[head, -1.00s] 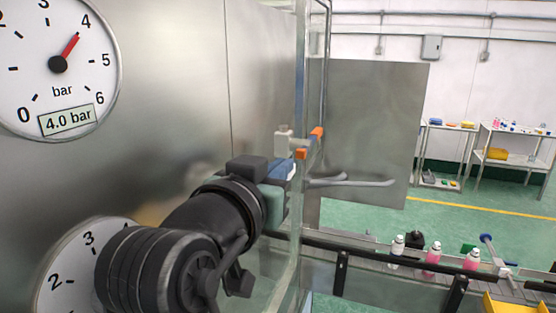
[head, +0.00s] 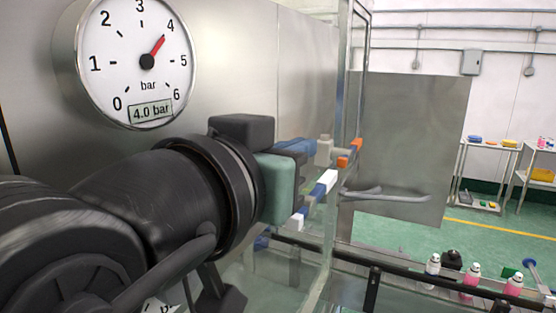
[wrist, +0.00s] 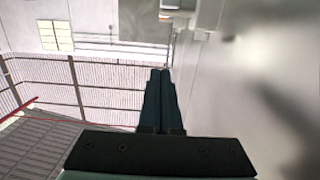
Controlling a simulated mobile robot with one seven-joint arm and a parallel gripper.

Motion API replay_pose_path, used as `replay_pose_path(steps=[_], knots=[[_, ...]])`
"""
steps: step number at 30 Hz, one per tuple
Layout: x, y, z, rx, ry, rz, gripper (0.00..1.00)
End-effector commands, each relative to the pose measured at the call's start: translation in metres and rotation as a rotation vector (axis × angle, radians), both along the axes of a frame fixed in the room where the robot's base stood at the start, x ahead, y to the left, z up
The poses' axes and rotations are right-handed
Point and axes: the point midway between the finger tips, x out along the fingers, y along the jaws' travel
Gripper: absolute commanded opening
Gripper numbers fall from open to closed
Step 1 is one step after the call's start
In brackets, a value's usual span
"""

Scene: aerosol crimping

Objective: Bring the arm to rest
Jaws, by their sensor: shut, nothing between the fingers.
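My gripper (wrist: 160,72) shows in the wrist view with its two dark blue fingers side by side and touching. It is shut, with nothing between the fingertips. The fingers point away from the camera, with a steel surface close on their right. In the head view my black arm fills the lower left and ends in a teal wrist part, just left of the glass edge. My fingertips cannot be made out clearly there.
A round pressure gauge (head: 140,62) reading 4.0 bar is on the steel panel (head: 255,70) behind my arm. A grey door panel (head: 410,135) stands open beyond the glass. Pink bottles (head: 470,280) stand at the lower right. Shelves (head: 483,172) stand farther back.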

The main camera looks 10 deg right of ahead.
Motion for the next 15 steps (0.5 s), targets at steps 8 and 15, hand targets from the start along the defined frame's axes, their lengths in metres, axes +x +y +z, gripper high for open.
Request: replay_pose_path(steps=[8, 15], knots=[[0.004, 0.018, 0.002, -0.171, -0.285, 0.207, 0.0], [-0.035, 0.049, 0.016, -0.268, -0.65, 0.431, 0.0]])
